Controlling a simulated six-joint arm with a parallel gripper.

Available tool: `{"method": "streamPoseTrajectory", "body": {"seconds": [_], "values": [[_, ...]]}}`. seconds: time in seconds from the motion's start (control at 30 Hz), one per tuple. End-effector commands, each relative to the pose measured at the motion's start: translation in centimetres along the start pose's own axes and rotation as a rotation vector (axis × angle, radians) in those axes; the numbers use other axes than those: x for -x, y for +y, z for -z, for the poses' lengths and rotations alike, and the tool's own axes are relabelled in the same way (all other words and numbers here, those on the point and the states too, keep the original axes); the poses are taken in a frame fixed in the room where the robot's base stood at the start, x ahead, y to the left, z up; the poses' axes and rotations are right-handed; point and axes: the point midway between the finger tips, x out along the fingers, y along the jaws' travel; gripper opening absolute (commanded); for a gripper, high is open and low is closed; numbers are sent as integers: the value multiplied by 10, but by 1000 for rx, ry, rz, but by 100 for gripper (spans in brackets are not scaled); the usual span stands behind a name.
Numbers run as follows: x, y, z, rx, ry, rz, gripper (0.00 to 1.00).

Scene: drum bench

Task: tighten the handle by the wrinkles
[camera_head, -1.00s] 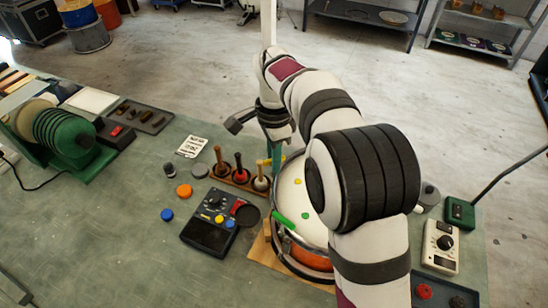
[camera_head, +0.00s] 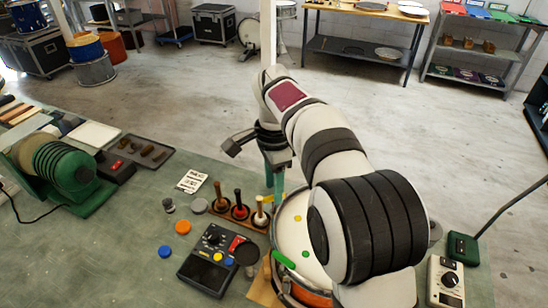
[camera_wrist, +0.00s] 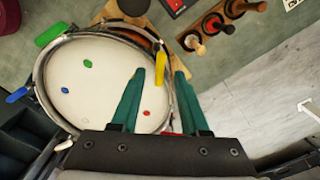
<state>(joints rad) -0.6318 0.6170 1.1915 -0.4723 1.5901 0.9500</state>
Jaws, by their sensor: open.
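The drum (camera_head: 293,235) has a white head and stands at the table's edge, partly hidden by my arm. In the wrist view its head (camera_wrist: 105,95) carries small coloured dots; I cannot make out wrinkles. A green handle (camera_wrist: 50,29) and a blue handle (camera_wrist: 17,95) are on the left of the rim. A yellow handle (camera_wrist: 160,67) is on the rim at the upper right. A bit of red shows by the lower right rim, mostly hidden. My gripper (camera_wrist: 160,73) is open, its teal fingers appearing either side of the yellow handle. Their height above it is unclear.
A dark control box (camera_head: 213,255) lies left of the drum. A beige meter (camera_head: 446,282) and a green box (camera_head: 463,248) are on the right.

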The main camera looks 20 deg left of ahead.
Motion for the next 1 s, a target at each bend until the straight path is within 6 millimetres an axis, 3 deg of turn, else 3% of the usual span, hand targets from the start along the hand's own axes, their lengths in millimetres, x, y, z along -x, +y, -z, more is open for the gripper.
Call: {"method": "streamPoseTrajectory", "body": {"seconds": [0.2,0.3,0.4,0.6,1.0], "values": [[69,-2,0,-1,2,8,45],[96,-1,1,-2,2,6,45],[111,-1,1,2,3,2,45],[122,0,0,-1,0,2,45],[123,2,2,1,0,1,45]]}}
